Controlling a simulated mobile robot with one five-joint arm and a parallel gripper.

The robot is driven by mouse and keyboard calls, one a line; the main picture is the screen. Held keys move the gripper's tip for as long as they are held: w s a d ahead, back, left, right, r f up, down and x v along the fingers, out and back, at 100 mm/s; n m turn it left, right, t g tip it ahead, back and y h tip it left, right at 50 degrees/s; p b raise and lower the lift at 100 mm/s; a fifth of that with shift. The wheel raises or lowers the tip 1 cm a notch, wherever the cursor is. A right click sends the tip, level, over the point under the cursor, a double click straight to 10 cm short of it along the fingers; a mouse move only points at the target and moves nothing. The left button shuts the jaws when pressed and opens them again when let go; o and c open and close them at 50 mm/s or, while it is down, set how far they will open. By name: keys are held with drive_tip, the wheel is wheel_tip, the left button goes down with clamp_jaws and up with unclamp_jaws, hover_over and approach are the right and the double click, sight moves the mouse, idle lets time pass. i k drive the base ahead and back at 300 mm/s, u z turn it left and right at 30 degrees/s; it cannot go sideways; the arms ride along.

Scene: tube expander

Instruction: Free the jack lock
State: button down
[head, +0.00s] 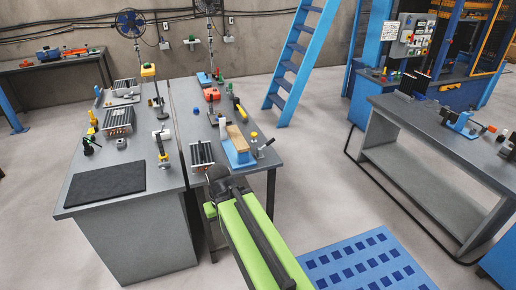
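No part can be surely picked out as the jack lock in the head view. A fixture with a blue base (243,161) and a tan block (237,138) stands near the front right of the middle bench. A small upright part with a yellow top (254,137) and a dark angled lever (267,145) are beside it. My green and black arm reaches up from the bottom to just in front of this bench. My gripper (221,184) is at its far end, short of the fixture. Its fingers are too small and dark to read.
A finned metal part (202,156) lies left of the fixture. The left bench (125,205) holds a black mat (106,184) and several tools. A blue ladder (293,60) stands behind, and another workbench (440,135) is at right. Open floor lies between the benches.

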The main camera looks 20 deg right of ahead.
sight(269, 143)
drive_tip(key=u, duration=0.4)
drive_tip(key=i, duration=1)
